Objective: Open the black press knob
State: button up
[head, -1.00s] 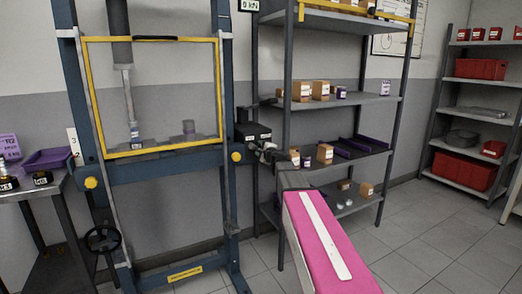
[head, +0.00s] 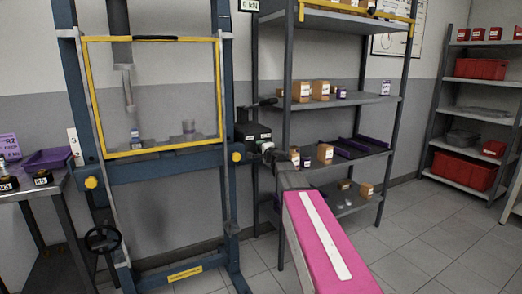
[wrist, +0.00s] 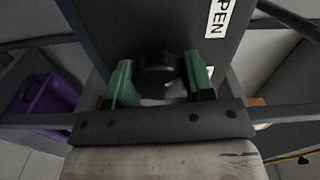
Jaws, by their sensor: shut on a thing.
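The black press knob (wrist: 157,76) sits on the face of a dark valve box (wrist: 170,25), beside a white label of which "PEN" shows. My gripper (wrist: 160,82) is shut on the knob, with one green finger on each side of it. In the head view the valve box (head: 252,137) is fixed to the right post of the blue press (head: 230,190), and my gripper (head: 268,150) is at its right side. The knob is hidden or too small to tell there. The press ram (head: 129,85) hangs above a small labelled part (head: 135,137), with a gap between them.
A grey shelf rack (head: 345,98) with boxes stands close behind my arm. A yellow-framed guard (head: 222,95) fronts the press. A side table (head: 50,185) with a purple tray (head: 46,158) is at left. The floor at right is clear.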

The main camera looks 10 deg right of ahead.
jog(key=o, duration=0.9)
jog(key=shift+s, duration=0.1)
jog(key=v, duration=1)
jog(key=shift+s+d, duration=0.1)
jog(key=shift+s, duration=0.2)
